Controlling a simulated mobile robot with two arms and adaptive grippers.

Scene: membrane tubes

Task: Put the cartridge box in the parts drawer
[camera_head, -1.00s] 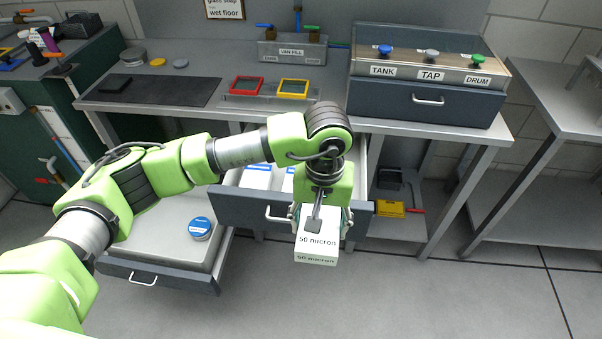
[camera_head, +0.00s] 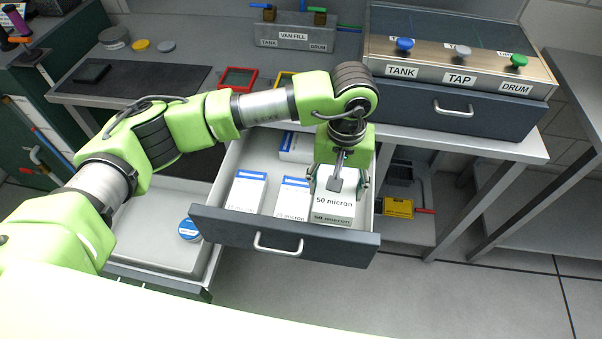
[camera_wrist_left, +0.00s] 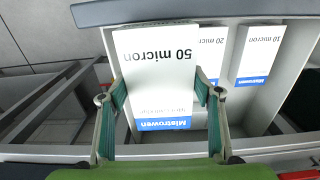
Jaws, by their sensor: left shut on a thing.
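The white cartridge box (camera_head: 334,208), marked "50 micron", is in my left gripper (camera_head: 338,182), which is shut on it. The box is at the front right inside the outline of the open parts drawer (camera_head: 220,226); I cannot tell whether it touches the drawer floor. In the left wrist view the box (camera_wrist_left: 155,60) sits between the two fingers (camera_wrist_left: 160,95), its blue "Mistrowen" band nearest the wrist. My right gripper is not in view.
White boxes with blue bands stand in the drawer: one at left (camera_head: 246,190), one "20 micron" box (camera_head: 292,198) beside the held box, one behind (camera_head: 296,146). A lower drawer (camera_head: 150,240) at left is open, with a blue-lidded tin (camera_head: 189,229).

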